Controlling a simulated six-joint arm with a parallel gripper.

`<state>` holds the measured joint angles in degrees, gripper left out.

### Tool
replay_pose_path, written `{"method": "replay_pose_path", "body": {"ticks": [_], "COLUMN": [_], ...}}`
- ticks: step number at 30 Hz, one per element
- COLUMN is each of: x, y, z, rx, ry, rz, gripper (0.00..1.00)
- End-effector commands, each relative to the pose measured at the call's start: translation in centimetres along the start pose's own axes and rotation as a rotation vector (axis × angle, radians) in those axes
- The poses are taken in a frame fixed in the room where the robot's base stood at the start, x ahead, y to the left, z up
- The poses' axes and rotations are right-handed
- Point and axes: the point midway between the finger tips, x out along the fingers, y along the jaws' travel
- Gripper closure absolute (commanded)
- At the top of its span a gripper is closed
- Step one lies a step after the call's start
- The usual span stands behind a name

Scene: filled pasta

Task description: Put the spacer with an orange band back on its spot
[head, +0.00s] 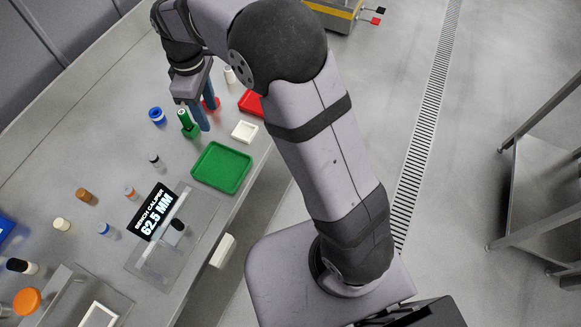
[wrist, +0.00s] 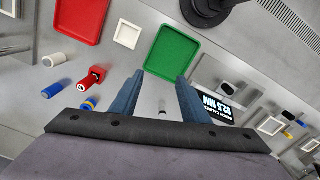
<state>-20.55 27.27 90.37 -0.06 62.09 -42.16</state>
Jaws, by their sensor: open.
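A small grey spacer with an orange band (head: 130,192) stands on the bench in the head view, left of the caliper display. An orange-brown spacer (head: 86,195) lies or stands further left; its band cannot be made out. My gripper (head: 197,127) is open over the bench beside a green holder (head: 188,127), well apart from the orange-banded spacer. In the wrist view my gripper's fingers (wrist: 158,78) are spread, with no object held between them. A small black-and-white spacer (wrist: 162,109) shows on the bench between them. I cannot tell which spot belongs to the orange-banded spacer.
A green tray (head: 222,167), red tray (head: 252,103) and white square dish (head: 244,131) line the bench edge. Blue-banded (head: 107,230) and cream (head: 62,224) spacers stand nearby.

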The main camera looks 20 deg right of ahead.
Motion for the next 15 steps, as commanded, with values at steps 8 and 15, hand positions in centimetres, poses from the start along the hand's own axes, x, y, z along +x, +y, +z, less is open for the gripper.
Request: {"method": "replay_pose_path", "body": {"ticks": [8,15], "x": [1.0,3.0], "y": [-3.1,-8.0], "z": [12.9,20.4], "rx": [0.546,0.915], "ry": [-0.001,-0.001], "rz": [0.000,0.001], "gripper": [0.58,0.58]}}
